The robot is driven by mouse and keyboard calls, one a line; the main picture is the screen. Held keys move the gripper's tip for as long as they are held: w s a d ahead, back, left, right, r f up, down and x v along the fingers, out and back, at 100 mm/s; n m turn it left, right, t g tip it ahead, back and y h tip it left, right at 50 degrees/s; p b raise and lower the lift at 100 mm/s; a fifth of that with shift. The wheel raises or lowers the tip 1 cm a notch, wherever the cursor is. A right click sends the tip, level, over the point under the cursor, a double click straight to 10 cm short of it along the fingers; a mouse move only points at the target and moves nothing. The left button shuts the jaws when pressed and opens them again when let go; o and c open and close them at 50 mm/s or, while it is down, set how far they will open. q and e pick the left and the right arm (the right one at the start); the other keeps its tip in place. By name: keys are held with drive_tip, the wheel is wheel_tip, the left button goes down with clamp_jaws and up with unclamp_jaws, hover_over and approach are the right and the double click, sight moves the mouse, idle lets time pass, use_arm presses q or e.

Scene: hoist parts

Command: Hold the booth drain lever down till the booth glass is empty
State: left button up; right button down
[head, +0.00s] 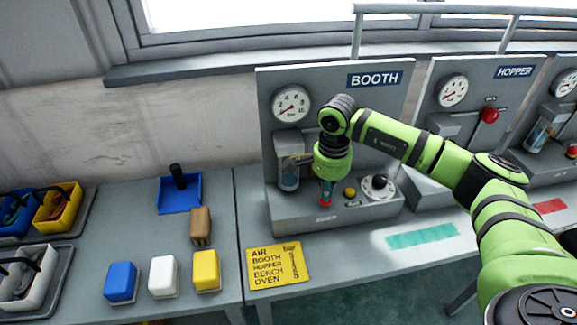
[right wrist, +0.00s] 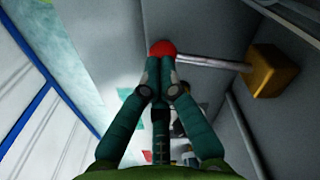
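The booth panel (head: 345,120) stands on the bench with a round gauge (head: 291,103). The booth glass (head: 289,176) is at its left, with a bluish lower part; its level is too small to read surely. In the right wrist view the drain lever is a thin metal rod (right wrist: 210,63) from a brass block (right wrist: 268,70) to a red knob (right wrist: 162,48). My right gripper (right wrist: 160,68) has its fingers together, tips at the knob, touching or nearly so. In the head view the right gripper (head: 326,193) points down before the panel, hiding most of the lever. My left gripper is not in view.
A yellow button (head: 350,192) and a dial (head: 377,187) sit right of my gripper. The hopper panel (head: 480,110) stands further right. Blue, white and yellow blocks (head: 164,276) and a yellow sign (head: 278,264) lie on the bench at left.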

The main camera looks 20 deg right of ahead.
idle(0.3)
drive_tip(key=shift+r+p, duration=1.95)
drive_tip(key=shift+r, duration=1.6)
drive_tip(key=s+a+r+p, duration=0.1)
drive_tip(key=s+a+r, duration=0.1)
drive_tip(key=s, duration=0.7)
drive_tip(key=shift+s+a+r, duration=0.15)
drive_tip(key=shift+s+r, duration=0.25)
drive_tip(key=shift+r, duration=0.05)
